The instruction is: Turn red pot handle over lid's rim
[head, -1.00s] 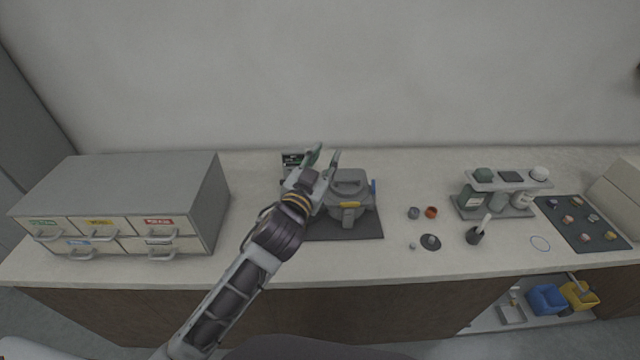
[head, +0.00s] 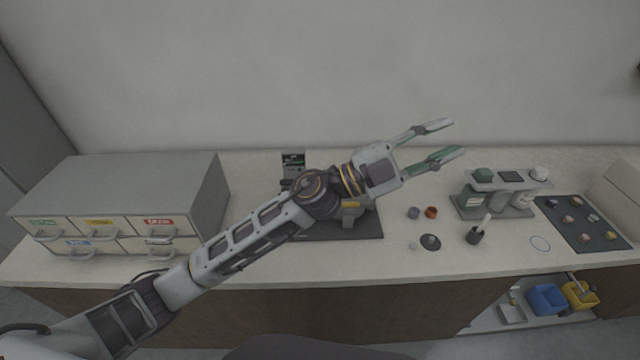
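The mounting press stands on a dark mat (head: 345,230) in the middle of the counter. My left arm and wrist cover most of it, including its lid. A yellow handle (head: 350,204) shows at its front, just below my wrist. No red handle shows; I cannot tell its position behind my arm. My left gripper (head: 444,141) is open and empty, its two fingers spread and pointing right. It is raised in front of the wall and back counter, right of the press. My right gripper is not in view.
A drawer cabinet (head: 130,185) stands at the left. A small dark display (head: 293,160) is behind my arm.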

